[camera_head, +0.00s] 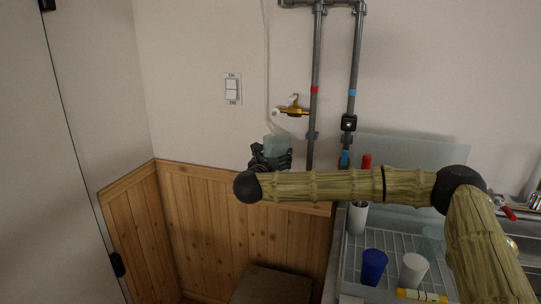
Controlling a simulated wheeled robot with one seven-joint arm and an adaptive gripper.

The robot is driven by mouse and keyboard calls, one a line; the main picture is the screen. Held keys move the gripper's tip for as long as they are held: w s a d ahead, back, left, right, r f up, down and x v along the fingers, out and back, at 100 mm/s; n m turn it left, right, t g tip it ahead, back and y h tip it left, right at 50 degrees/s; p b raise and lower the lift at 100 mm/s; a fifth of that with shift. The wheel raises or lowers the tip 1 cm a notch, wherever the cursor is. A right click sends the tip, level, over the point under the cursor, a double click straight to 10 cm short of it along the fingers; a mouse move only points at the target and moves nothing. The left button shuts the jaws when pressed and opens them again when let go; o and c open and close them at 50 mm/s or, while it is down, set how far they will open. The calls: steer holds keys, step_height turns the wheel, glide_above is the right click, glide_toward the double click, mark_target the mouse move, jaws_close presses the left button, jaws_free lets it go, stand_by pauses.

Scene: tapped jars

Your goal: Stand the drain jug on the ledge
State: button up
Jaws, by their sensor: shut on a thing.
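My gripper (270,156) is shut on a pale grey-green, see-through vessel, which I take to be the drain jug (277,143). It is held against the wall area, just above the wood panelling and below a brass fitting (293,111). The jug looks roughly upright; its lower part is hidden by the dark fingers. The only ledge I can make out is the narrow wooden cap (187,166) on top of the panelling. Part of that cap is hidden behind my gripper and arm. I cannot tell whether the jug touches anything besides the fingers.
Grey pipes (315,60) with red and blue bands run down the wall. At right, a wire rack (385,226) carries a blue cup (373,266) and a white cup (413,270). A dark stool-like block (270,285) stands low in front.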

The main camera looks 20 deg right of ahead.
mark_target(276, 151)
steer(key=shift+s+a+r, duration=0.15)
steer(key=shift+s+r, duration=0.9)
steer(key=shift+s, duration=0.2)
steer(key=shift+w+a+f+b, duration=0.2)
steer(key=shift+w+f+b, duration=0.2)
steer(key=shift+w+f, duration=0.7)
steer(key=shift+f, duration=0.05)
steer(key=shift+s+d+f+b, duration=0.15)
steer(key=shift+s+b, duration=0.35)
steer(key=shift+b, duration=0.2)
steer(key=shift+f, duration=0.3)
steer(key=shift+w+f+b, duration=0.25)
steer(key=shift+f+b, duration=0.5)
steer(key=shift+f, duration=0.15)
steer(key=shift+s+f+b, duration=0.15)
steer(key=shift+f+b, duration=0.3)
steer(key=shift+b, duration=0.05)
steer(key=shift+f+b, duration=0.5)
steer(key=shift+f, duration=0.2)
